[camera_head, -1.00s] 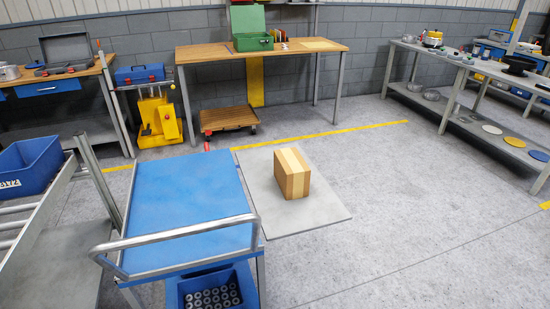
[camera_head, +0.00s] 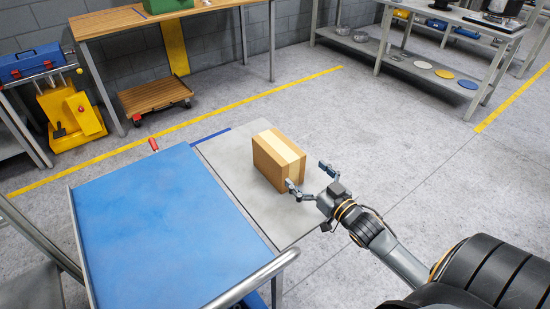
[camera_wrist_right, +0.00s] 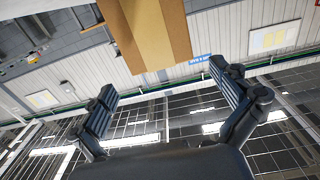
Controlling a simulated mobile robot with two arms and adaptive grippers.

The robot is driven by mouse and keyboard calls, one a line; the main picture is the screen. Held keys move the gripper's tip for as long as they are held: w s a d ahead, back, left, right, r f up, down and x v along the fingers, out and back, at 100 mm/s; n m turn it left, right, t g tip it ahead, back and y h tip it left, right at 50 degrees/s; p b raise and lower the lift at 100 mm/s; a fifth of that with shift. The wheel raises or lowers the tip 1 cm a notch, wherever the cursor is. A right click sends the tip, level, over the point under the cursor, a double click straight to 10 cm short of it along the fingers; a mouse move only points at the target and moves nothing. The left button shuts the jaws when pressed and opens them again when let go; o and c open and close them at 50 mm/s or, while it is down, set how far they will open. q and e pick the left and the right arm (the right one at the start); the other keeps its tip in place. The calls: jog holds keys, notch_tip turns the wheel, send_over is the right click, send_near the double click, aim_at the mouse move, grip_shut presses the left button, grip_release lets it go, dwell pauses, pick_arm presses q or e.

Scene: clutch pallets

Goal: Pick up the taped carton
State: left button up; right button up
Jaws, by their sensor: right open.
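The taped carton (camera_head: 279,160) is a brown box with a pale tape band over its top and side. It stands on a grey board (camera_head: 228,165) on or near the floor. My right gripper (camera_head: 307,176) is open just right of and in front of the carton in the head view, its near finger close to the carton's lower corner. I cannot tell whether that finger touches. In the right wrist view the carton (camera_wrist_right: 150,30) shows at the top, beyond the spread fingers (camera_wrist_right: 168,95), with nothing between them. My left gripper is not in view.
A blue-topped cart (camera_head: 165,225) with a metal handle stands left of the board. A wooden dolly (camera_head: 153,96) and a yellow mop bucket (camera_head: 72,115) are behind it. A workbench (camera_head: 180,15) stands at the back. The floor right of the board is clear.

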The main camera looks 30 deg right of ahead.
aim_at(283, 153)
jog(key=w, duration=1)
jog(key=shift+w+a+f, duration=0.25)
jog(key=shift+w+a, duration=0.05)
jog(key=shift+w, duration=0.05)
jog(key=shift+r, duration=0.1)
jog(key=c, duration=1.5)
jog(key=shift+r, duration=0.1)
